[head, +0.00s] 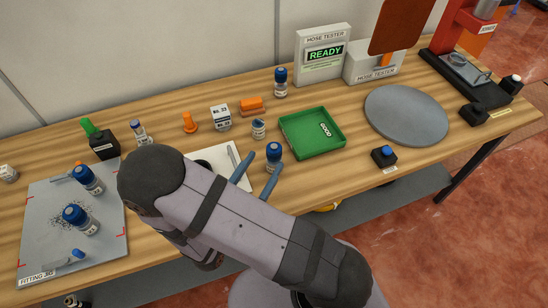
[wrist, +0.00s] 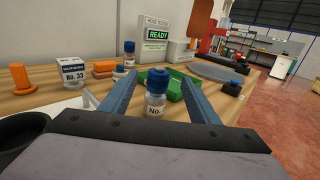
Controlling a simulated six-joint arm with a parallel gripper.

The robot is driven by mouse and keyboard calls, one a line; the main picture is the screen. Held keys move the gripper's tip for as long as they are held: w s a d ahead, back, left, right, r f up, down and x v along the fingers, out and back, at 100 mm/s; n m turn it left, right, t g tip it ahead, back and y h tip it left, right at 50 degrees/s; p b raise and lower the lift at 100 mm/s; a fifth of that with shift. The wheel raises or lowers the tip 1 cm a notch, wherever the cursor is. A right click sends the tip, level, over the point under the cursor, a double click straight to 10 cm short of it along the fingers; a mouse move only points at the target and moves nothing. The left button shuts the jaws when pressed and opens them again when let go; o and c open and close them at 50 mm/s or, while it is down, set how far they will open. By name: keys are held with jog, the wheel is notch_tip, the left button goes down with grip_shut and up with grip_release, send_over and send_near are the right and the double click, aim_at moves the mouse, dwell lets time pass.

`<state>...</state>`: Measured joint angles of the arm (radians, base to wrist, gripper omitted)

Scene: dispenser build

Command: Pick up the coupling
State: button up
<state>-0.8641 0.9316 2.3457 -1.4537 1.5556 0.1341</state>
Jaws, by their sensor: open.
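No piece is labelled as the coupling, and I cannot tell for sure which one it is. A small upright piece with a blue top and a clear, white-labelled body (head: 274,152) stands on the wooden table, left of the green tray. It also shows in the wrist view (wrist: 156,95), between the two blue fingers. My gripper (head: 264,161) is open, with its fingers on either side of this piece; I cannot see any contact. The fingers also show in the wrist view (wrist: 160,77). The piece's label reads "No." and the rest is unclear.
The green tray (head: 284,136) is close on the right. A smaller blue-topped piece (head: 258,129), a white box (head: 220,117) and orange parts (head: 251,104) stand behind. The grey disc (head: 405,112) and a blue button (head: 386,152) are farther right. A grey mat (head: 40,215) lies left.

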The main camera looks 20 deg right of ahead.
aim_at(270, 156)
jog(key=shift+f, duration=0.8)
jog(key=shift+p+x, duration=0.55)
jog(key=shift+x, duration=0.85)
jog(key=shift+p+x, duration=0.9)
jog(key=shift+x, duration=1.4)
grip_shut()
